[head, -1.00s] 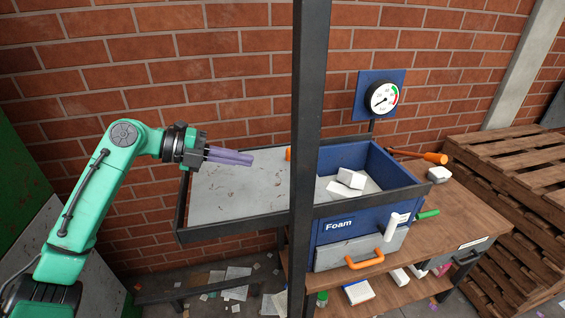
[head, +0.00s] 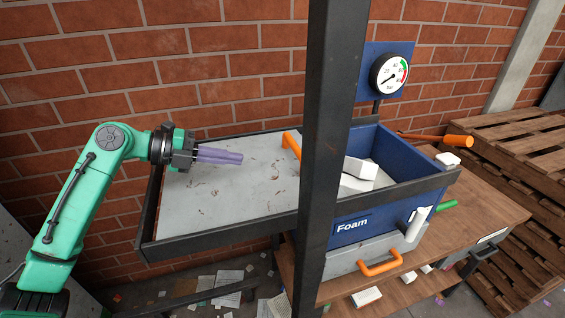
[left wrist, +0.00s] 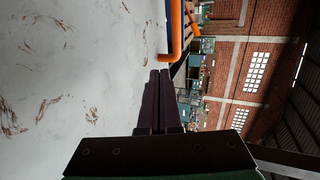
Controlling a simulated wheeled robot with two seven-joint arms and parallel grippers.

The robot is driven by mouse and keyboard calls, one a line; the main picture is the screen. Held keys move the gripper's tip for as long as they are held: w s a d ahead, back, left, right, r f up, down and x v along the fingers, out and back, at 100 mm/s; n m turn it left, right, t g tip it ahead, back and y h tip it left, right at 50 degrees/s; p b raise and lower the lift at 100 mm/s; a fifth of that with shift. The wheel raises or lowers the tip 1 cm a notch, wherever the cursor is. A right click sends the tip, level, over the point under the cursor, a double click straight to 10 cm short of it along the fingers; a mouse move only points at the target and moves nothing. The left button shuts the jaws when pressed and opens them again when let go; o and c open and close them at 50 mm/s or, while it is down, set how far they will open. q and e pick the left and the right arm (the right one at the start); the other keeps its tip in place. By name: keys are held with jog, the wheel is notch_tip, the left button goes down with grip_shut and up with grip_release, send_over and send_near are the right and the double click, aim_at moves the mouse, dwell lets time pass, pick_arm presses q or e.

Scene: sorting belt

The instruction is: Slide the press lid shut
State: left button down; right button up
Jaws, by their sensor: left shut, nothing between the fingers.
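The press lid (head: 225,200) is a scuffed light-grey plate in a dark rail frame, drawn out to the left of the blue box. An orange handle (head: 291,144) stands on its right part, half hidden by a dark post. The blue press box marked Foam (head: 405,160) is open on top, with white blocks (head: 358,178) inside. My left gripper (head: 240,157) is shut and empty, its purple fingers above the lid, left of the handle. In the left wrist view the fingers (left wrist: 160,75) point toward the orange handle (left wrist: 174,35), apparently just short of it. My right gripper is not in view.
A dark upright post (head: 330,130) stands in front of the lid and box. A pressure gauge (head: 389,76) hangs behind the box. A wooden bench (head: 475,215) and stacked pallets (head: 530,150) are on the right. A brick wall closes the back.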

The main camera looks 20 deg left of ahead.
pick_arm(q)
jog(key=p, duration=0.5)
send_over(283, 173)
jog(key=s+a, duration=0.2)
jog(key=a, duration=0.1)
notch_tip(283, 173, down, 2)
jog(key=shift+s+a, duration=0.1)
jog(key=shift+s, duration=0.05)
jog(key=w+d+p, duration=0.1)
jog(key=d+p, duration=0.1)
jog(key=p, duration=0.1)
jog(key=shift+w+d+r, duration=0.15)
jog(key=shift+w, duration=0.2)
jog(key=shift+w+d, duration=0.3)
jog(key=shift+d, duration=0.2)
jog(key=shift+f, duration=0.25)
